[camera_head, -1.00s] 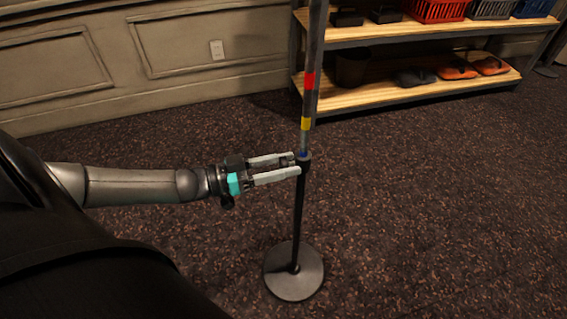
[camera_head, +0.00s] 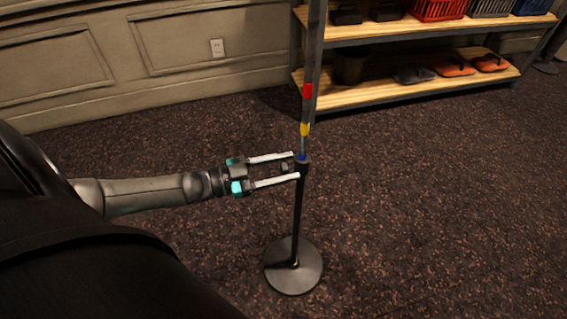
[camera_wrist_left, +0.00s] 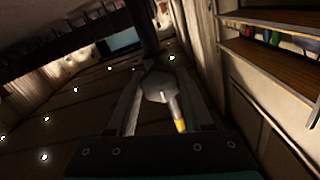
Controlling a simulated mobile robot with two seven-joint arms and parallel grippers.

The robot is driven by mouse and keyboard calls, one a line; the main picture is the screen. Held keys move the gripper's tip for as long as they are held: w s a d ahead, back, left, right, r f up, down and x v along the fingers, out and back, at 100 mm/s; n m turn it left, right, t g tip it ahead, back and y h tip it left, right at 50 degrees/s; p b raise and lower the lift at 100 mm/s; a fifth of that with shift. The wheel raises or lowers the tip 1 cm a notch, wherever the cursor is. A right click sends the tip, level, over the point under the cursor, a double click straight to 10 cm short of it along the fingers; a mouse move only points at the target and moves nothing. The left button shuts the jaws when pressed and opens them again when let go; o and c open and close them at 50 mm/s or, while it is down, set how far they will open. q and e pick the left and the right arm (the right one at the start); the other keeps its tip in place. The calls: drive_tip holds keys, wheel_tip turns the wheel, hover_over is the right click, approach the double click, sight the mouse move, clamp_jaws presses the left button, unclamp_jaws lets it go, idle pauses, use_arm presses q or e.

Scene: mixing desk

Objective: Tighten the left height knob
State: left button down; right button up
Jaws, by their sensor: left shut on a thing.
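A dark upright stand (camera_head: 298,215) rises from a round grey base on the carpet. Its upper pole has red, yellow and blue bands, with the blue band just above a dark collar. The left height knob (camera_head: 286,167) is a small dark shape at the collar's left side. My left gripper (camera_head: 296,165) comes in from the left, with its two pale fingers either side of the knob, shut on it. In the left wrist view the knob (camera_wrist_left: 158,86) is a grey faceted piece between the fingers, with a thin yellow-tipped bar beside it. My right gripper is not in view.
A wooden shelf unit (camera_head: 420,90) with shoes and baskets stands behind the stand to the right. A panelled wall (camera_head: 190,60) runs along the back left. The carpet around the base (camera_head: 293,280) is clear.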

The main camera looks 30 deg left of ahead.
use_arm(q)
drive_tip(key=shift+c, duration=1.5)
unclamp_jaws()
drive_tip(key=shift+s, duration=0.1)
drive_tip(key=shift+s+a, duration=0.2)
drive_tip(key=p+v, duration=0.2)
drive_tip(key=v, duration=1.2)
drive_tip(key=shift+s+a, duration=0.15)
drive_tip(key=shift+s, duration=0.05)
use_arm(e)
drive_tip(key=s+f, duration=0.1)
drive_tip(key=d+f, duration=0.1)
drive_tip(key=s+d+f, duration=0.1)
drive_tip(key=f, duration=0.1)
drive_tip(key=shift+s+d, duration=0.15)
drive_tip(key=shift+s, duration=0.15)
